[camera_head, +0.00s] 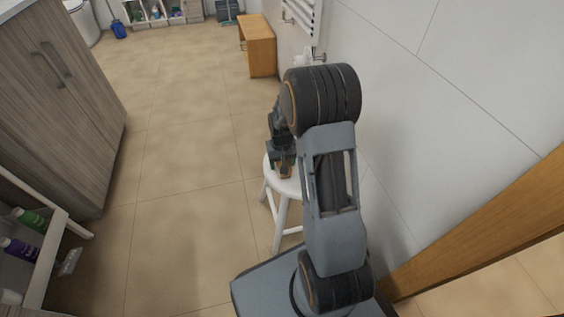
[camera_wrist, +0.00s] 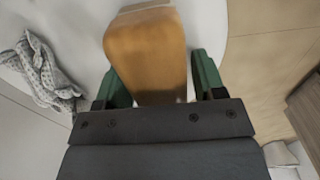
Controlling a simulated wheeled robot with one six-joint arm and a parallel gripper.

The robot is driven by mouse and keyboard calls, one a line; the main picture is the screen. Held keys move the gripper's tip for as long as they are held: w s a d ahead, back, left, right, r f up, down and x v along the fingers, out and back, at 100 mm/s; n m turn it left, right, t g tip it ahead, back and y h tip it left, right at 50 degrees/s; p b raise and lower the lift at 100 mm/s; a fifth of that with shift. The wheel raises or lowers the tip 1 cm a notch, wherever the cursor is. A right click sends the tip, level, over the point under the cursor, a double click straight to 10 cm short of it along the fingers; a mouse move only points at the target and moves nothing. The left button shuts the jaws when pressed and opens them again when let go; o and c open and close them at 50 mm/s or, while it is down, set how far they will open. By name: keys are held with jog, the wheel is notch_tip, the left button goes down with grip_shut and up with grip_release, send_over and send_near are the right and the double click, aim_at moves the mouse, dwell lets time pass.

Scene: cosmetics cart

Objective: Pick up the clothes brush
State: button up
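The clothes brush (camera_wrist: 146,50) has an orange-brown wooden body with a pale strip at its far end. It lies on a white stool (camera_head: 281,220); a small brown part of it (camera_head: 286,172) shows in the head view below my gripper (camera_head: 281,160). In the wrist view, my gripper (camera_wrist: 157,65) has its two green fingers on either side of the brush. A narrow gap shows between the brush and the right finger. The left finger is very close to the brush edge, and contact there is unclear. The brush's near end is hidden by the gripper body.
A crumpled grey cloth (camera_wrist: 45,72) lies left of the brush in the wrist view. A white tiled wall (camera_head: 420,110) stands close on the right. A wooden bench (camera_head: 258,46) is farther back. A cabinet (camera_head: 55,90) is on the left, with open floor (camera_head: 185,150) between.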

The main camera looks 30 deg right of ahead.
jog(key=c, duration=0.8)
jog(key=shift+o, duration=0.2)
jog(key=shift+r, duration=0.5)
notch_tip(320, 180, up, 2)
jog(key=shift+r+p, duration=0.2)
jog(key=shift+p, duration=0.6)
jog(key=s+r+p, duration=0.1)
jog(key=r, duration=0.1)
jog(key=s+r+p, duration=0.1)
jog(key=s+r, duration=0.1)
jog(key=s+a+r+p, duration=0.1)
jog(key=s+r, duration=0.1)
jog(key=shift+s+r, duration=0.1)
jog(key=shift+r, duration=0.2)
jog(key=s+a+r+p, duration=0.1)
jog(key=s+r+p, duration=0.2)
jog(key=s, duration=0.5)
jog(key=shift+s+a, duration=0.15)
jog(key=shift+s, duration=0.2)
